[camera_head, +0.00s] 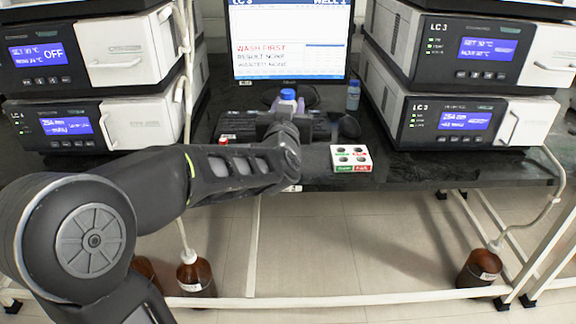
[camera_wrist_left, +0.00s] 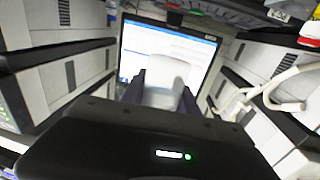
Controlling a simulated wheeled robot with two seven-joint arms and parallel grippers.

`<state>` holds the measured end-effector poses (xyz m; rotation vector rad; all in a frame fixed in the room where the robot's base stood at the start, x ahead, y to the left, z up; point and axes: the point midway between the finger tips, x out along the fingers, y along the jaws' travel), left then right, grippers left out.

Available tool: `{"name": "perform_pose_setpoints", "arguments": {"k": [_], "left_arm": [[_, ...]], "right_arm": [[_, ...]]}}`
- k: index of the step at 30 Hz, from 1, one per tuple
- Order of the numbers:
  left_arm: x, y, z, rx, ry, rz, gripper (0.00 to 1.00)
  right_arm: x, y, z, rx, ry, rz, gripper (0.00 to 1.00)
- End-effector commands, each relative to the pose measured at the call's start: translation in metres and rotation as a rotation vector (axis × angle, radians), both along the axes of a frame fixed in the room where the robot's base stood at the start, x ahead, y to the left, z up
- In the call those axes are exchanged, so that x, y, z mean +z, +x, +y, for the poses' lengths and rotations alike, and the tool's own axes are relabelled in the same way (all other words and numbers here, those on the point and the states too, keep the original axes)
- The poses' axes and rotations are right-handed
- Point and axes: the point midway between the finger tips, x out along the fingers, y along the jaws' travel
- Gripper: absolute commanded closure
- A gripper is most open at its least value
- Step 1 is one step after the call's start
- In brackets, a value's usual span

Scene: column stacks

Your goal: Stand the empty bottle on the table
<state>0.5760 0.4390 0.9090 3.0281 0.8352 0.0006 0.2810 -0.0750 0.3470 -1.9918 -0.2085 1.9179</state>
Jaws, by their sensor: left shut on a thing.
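My left gripper (camera_head: 287,108) reaches over the bench in front of the monitor, seen from behind in the head view. In the left wrist view its two dark fingers (camera_wrist_left: 162,92) are shut on a pale, whitish bottle (camera_wrist_left: 168,72). In the head view the held bottle (camera_head: 287,95) shows only its blue top above the gripper; its lower part is hidden by my wrist. Whether its base touches the table (camera_head: 410,172) cannot be seen. Whether it is empty cannot be told. My right gripper is in neither view.
A second small blue bottle (camera_head: 353,96) stands right of the monitor (camera_head: 290,40). A dark mouse (camera_head: 349,127) and a keyboard (camera_head: 240,128) are nearby. Instrument stacks (camera_head: 470,120) flank both sides.

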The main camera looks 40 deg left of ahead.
Motion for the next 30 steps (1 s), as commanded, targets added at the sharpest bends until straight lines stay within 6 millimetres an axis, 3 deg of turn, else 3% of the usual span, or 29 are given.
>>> {"name": "perform_pose_setpoints", "arguments": {"k": [7, 16, 26, 30], "left_arm": [[-0.004, 0.000, 0.000, -0.001, 0.000, 0.001, 1.00], [-0.049, 0.000, 0.000, 0.000, 0.000, 0.004, 1.00], [-0.051, 0.000, 0.000, -0.001, 0.000, 0.001, 1.00], [-0.064, 0.000, 0.000, 0.000, 0.000, 0.004, 1.00]], "right_arm": [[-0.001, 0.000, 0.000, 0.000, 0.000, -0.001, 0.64], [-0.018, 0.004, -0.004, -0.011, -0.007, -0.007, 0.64], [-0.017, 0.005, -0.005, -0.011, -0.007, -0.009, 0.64], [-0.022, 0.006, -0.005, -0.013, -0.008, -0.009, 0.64]]}}
